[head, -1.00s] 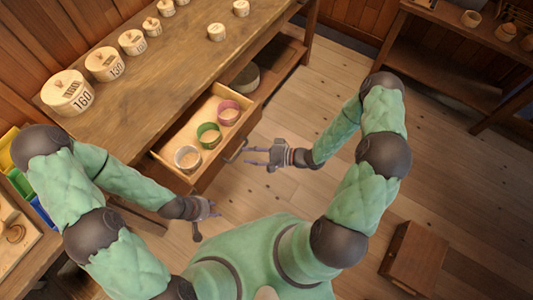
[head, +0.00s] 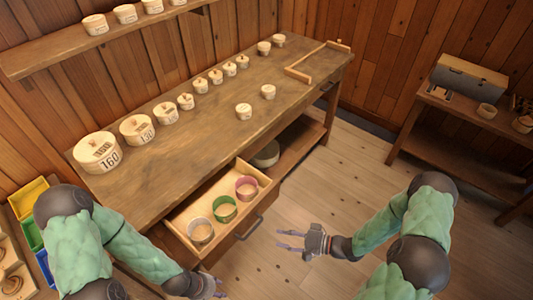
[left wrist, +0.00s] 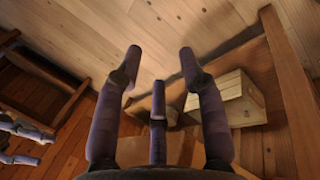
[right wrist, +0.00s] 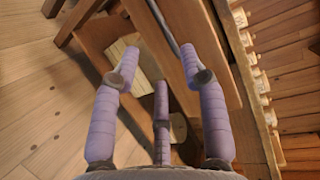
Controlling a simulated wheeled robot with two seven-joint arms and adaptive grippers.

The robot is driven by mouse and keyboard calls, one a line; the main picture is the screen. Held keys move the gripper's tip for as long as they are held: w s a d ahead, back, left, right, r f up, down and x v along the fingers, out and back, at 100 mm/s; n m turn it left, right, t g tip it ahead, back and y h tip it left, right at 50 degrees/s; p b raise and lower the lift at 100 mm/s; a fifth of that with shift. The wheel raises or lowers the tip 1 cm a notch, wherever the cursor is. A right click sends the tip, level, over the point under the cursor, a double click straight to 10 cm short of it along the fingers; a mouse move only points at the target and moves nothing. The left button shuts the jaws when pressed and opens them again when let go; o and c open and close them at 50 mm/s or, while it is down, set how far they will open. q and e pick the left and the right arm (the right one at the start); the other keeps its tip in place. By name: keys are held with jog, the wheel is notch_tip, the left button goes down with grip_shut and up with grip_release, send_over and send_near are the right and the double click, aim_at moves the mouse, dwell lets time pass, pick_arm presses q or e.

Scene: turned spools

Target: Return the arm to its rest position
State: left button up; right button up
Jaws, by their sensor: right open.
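My right gripper (head: 290,240) is open and empty over the floor, just right of the open drawer's handle (head: 250,229) and apart from it. In the right wrist view its fingers (right wrist: 158,68) are spread with nothing between them. My left gripper (head: 217,286) is low at the bottom of the head view, below the drawer's front corner. In the left wrist view its fingers (left wrist: 160,58) are spread and empty.
The workbench (head: 215,125) carries a row of lidded round boxes, the largest marked 160 (head: 97,152). A wall shelf (head: 100,45) is above. A side table (head: 445,135) with a grey box (head: 470,78) is at right. The floor between is clear.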

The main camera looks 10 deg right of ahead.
jog(key=w+a+f+n+g+h, duration=0.2)
jog(key=w+a+f+h, duration=0.15)
jog(key=f+h, duration=0.3)
jog(key=s+a+f+n+g+h, duration=0.1)
jog(key=s+a+g, duration=0.1)
jog(key=s, duration=0.4)
jog(key=s+a+f+n+g+h, duration=0.1)
jog(key=s+f+g+h, duration=0.1)
jog(key=s, duration=0.4)
jog(key=shift+s+a+n+g, duration=0.35)
jog(key=shift+n+g, duration=0.05)
jog(key=shift+g, duration=0.5)
jog(key=shift+c, duration=0.5)
